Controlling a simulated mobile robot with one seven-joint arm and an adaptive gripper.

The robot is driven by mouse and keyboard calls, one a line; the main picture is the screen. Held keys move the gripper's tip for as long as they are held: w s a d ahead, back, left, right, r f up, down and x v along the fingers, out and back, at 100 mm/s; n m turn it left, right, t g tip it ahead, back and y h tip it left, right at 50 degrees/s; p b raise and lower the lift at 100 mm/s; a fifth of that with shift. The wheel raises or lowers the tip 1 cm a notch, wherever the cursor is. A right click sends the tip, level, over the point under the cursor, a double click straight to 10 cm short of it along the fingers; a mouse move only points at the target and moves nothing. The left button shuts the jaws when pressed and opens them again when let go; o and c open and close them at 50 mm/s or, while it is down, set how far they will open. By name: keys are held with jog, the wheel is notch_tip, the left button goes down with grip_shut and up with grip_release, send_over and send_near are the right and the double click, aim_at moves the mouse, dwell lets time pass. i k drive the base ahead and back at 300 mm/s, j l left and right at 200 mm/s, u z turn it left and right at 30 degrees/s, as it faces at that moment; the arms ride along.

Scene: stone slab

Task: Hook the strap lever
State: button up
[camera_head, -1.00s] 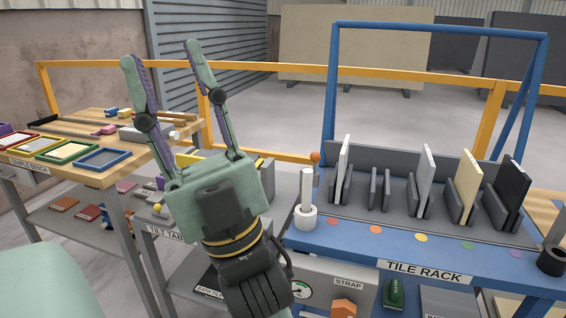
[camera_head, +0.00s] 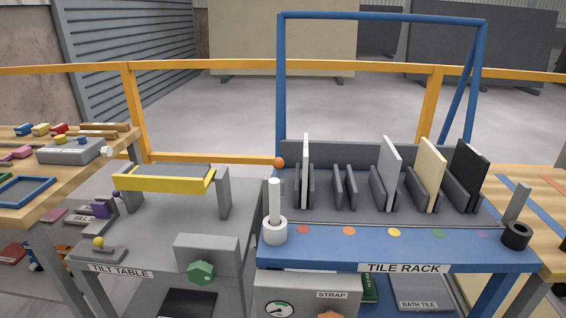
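The word STRAP is on a grey box (camera_head: 345,284) under the front of the blue tile rack (camera_head: 345,255). The box has a round gauge (camera_head: 279,310) at its left. An orange knob (camera_head: 330,315) below the label is cut off by the bottom edge. A small orange ball (camera_head: 279,162) on a thin stem stands at the rack's back left, behind a white post (camera_head: 274,200) in a white ring. I cannot tell which of these is the strap lever; no strap is clearly visible. My gripper is out of view.
White, cream and black tiles stand in slots on the rack, below a tall blue frame (camera_head: 281,90). The tilt table (camera_head: 195,227) with a yellow-edged bar and green knob (camera_head: 201,272) is at left. A yellow rail (camera_head: 350,70) runs behind.

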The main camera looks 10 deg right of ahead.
aim_at(278, 163)
jog(key=i+l, duration=0.6)
jog(key=u, duration=0.4)
jog(key=i+u, duration=0.15)
jog(key=u, duration=0.65)
jog(key=i+l, duration=0.05)
